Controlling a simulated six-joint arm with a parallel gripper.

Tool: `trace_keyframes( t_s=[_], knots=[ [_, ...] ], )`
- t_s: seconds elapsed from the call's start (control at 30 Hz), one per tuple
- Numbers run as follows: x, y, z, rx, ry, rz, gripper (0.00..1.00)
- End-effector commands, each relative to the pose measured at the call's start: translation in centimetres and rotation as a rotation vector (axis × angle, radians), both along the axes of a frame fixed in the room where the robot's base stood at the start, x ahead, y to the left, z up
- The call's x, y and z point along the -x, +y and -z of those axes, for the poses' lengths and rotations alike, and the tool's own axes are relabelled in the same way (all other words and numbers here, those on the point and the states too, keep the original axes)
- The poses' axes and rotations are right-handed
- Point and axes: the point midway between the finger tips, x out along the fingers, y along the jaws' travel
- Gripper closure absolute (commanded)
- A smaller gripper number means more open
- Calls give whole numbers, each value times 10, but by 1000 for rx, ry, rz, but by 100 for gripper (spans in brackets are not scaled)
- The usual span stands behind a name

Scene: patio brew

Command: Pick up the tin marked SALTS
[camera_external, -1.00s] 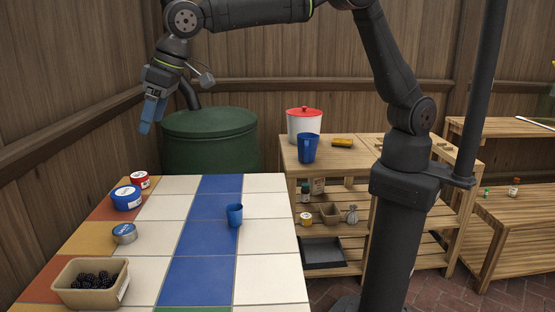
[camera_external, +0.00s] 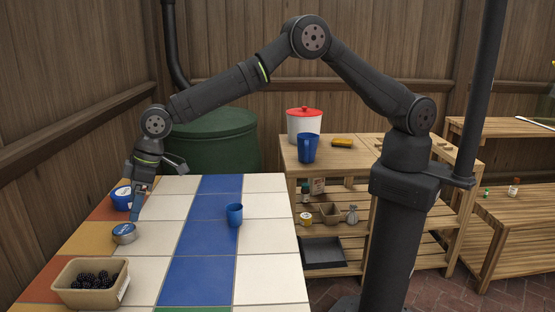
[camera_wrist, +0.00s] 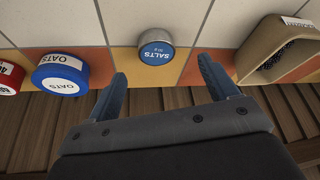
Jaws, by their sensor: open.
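The tin marked SALTS (camera_wrist: 157,50) is a small silver tin with a blue lid, standing on the tiled table. In the wrist view it lies ahead of my gripper (camera_wrist: 167,80), centred between the two blue fingers and apart from them. In the external view the same tin (camera_external: 124,233) sits near the table's left side, just below my gripper (camera_external: 137,208). My gripper is open and empty, pointing down.
A blue OATS tin (camera_wrist: 60,74) and a red-and-white tin (camera_wrist: 8,78) stand to the left in the wrist view. A tan box of blackberries (camera_external: 72,284) stands at the table's front left. A blue cup (camera_external: 234,215) stands mid-table. The tiles between are clear.

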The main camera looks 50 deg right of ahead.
Motion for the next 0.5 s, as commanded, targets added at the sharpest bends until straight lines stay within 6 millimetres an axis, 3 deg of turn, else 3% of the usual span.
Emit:
trace_keyframes(
  t_s=[0.1, 0.37, 0.5],
  knots=[
    [-3, 6, 16, 1, 0, 0, 21],
    [-6, 10, 29, 0, 0, 0, 21],
    [-13, 14, 46, 1, 0, 0, 21]
  ],
)
